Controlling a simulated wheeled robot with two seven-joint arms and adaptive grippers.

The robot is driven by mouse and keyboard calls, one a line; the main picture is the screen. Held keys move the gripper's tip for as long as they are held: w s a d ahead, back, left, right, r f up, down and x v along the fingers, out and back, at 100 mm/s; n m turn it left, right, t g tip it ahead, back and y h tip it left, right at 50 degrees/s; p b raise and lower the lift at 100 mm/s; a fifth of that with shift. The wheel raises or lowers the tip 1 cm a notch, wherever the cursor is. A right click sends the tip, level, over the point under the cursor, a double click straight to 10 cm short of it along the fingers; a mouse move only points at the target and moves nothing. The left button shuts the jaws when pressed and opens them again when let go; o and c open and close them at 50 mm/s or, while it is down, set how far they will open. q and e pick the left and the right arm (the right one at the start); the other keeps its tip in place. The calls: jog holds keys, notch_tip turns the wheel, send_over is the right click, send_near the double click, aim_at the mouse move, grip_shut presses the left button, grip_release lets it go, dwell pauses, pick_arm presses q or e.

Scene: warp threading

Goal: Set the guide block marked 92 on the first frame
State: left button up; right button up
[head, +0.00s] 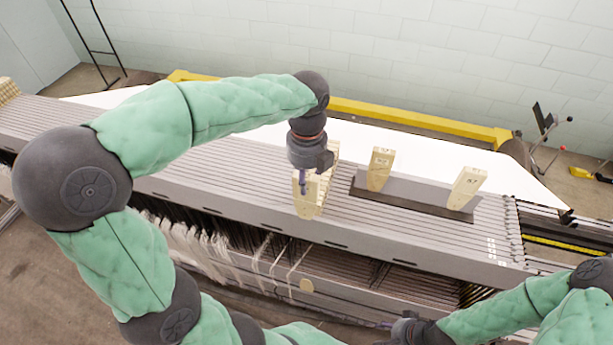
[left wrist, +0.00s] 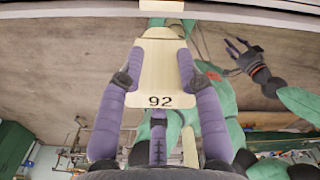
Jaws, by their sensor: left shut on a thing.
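The pale wooden guide block marked 92 (left wrist: 158,72) is between the purple fingers of my left gripper (left wrist: 160,80), which is shut on it. In the head view my left gripper (head: 303,184) points down, and the block (head: 308,201) is over the grey slatted frames (head: 235,180), near their front edge. I cannot tell if its lower end touches a frame. Other pale blocks (head: 334,152) stand close behind it, partly hidden by the gripper. My right gripper shows in the left wrist view (left wrist: 237,50), its fingers apart and empty.
A dark tray (head: 415,196) lies on the frames to the right, with one block (head: 380,168) at its left and another (head: 467,187) at its right. Pale blocks (head: 8,90) stand at the far left. A yellow beam (head: 410,116) runs behind; white threads (head: 205,248) hang below the front edge.

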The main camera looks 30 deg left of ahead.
pick_arm(q)
jog(key=shift+w+f, duration=0.1)
jog(key=shift+f, duration=0.35)
jog(key=shift+f+b, duration=0.5)
jog(key=shift+b, duration=0.15)
jog(key=shift+w+f+b, duration=0.2)
jog(key=shift+f+b, duration=0.7)
jog(key=shift+f, duration=0.15)
jog(key=shift+w+f+b, duration=0.15)
jog(key=shift+f+b, duration=0.7)
jog(key=shift+f, duration=0.2)
jog(key=shift+f+b, duration=0.9)
jog(key=shift+f, duration=0.45)
jog(key=shift+f+b, duration=0.4)
jog(key=shift+f, duration=0.25)
jog(key=o, duration=1)
jog(key=shift+o, duration=0.2)
jog(key=shift+r, duration=0.1)
